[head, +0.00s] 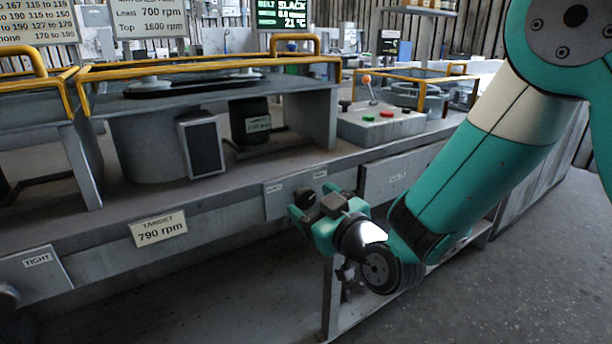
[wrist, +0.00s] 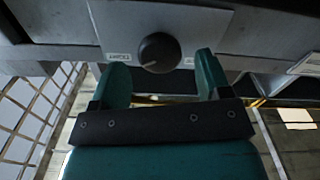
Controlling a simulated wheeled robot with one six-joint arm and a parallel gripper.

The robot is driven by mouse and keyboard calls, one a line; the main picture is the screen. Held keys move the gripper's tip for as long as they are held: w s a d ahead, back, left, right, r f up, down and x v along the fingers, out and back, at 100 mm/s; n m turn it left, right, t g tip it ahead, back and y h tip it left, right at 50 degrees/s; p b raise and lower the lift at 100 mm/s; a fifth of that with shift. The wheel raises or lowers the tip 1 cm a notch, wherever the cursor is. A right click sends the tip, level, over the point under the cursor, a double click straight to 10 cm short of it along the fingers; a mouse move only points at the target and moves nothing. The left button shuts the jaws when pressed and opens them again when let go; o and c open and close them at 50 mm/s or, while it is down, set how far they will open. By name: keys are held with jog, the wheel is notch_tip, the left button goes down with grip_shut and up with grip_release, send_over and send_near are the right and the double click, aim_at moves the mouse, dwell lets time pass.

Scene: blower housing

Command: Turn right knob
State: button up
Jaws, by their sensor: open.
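The right knob (wrist: 159,52) is a dark round knob on a light grey panel (wrist: 225,20), with small labels on both sides of it. In the wrist view it shows in the gap between the fingertips of my gripper (wrist: 161,66). Both teal fingers are apart, with visible room on each side of the knob. Whether the knob sits between the fingers in depth, I cannot tell. In the head view my gripper (head: 316,204) is in front of the bench's right-hand panel (head: 284,198). The gripper covers part of this panel.
A "TIGHT" panel (head: 38,262) with a grey knob (head: 8,297) is at far left. A sign (head: 159,229) reads target 790 rpm. A display (head: 283,14) shows "SLACK". A control box (head: 388,122) with a lever stands on the bench. The floor at right is clear.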

jog(key=p+x, duration=0.1)
jog(key=x, duration=0.1)
jog(key=shift+w+a+r, duration=0.1)
jog(key=shift+w+a, duration=0.05)
jog(key=shift+w, duration=0.15)
jog(key=c, duration=0.9)
jog(key=shift+c, duration=0.2)
jog(key=shift+m+p, duration=0.3)
jog(key=m, duration=0.3)
jog(key=shift+w+m, duration=0.1)
jog(key=shift+m, duration=1.8)
